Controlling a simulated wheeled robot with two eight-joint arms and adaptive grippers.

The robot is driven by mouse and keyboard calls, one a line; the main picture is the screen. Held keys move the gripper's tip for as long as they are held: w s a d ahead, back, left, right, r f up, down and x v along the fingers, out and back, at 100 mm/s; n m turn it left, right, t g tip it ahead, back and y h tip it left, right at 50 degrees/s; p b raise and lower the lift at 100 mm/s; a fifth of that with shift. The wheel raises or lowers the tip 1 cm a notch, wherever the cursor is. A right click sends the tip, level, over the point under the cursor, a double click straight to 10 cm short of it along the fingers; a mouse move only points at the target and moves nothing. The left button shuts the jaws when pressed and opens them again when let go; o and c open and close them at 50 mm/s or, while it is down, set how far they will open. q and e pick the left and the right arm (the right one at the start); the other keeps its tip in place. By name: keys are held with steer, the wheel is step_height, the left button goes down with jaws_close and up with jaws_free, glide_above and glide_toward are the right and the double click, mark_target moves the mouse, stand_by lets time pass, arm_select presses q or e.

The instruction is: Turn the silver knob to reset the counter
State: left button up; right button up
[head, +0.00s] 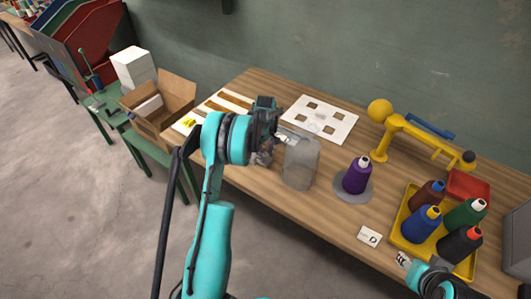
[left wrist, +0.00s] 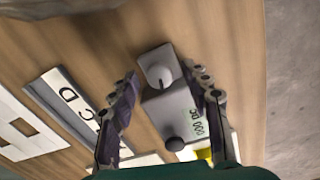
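The counter (left wrist: 170,105) is a small grey box in the left wrist view, with a digit display (left wrist: 197,129) on its side. A round silver knob (left wrist: 160,76) with a dark pointer line sits at its upper end, and a dark round knob (left wrist: 175,144) at its lower end. My left gripper (left wrist: 160,76) is open, its fingers on either side of the counter; I cannot tell whether they touch it. In the head view my left gripper (head: 268,138) largely hides the counter. Part of my right gripper (head: 404,260) shows at the lower right, its opening unclear.
A translucent grey container (head: 300,163) stands close right of my left gripper. A purple thread cone (head: 356,177) stands on a round grey disc. A yellow tray (head: 397,234) holds several cones. A yellow arm-like device (head: 415,132) is behind. A cardboard box (head: 178,92) is left.

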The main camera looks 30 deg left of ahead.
mark_target(266, 154)
arm_select(q)
jaws_close()
steer(key=shift+m, duration=0.8)
steer(key=shift+o, duration=0.6)
jaws_free()
step_height(266, 154, up, 12)
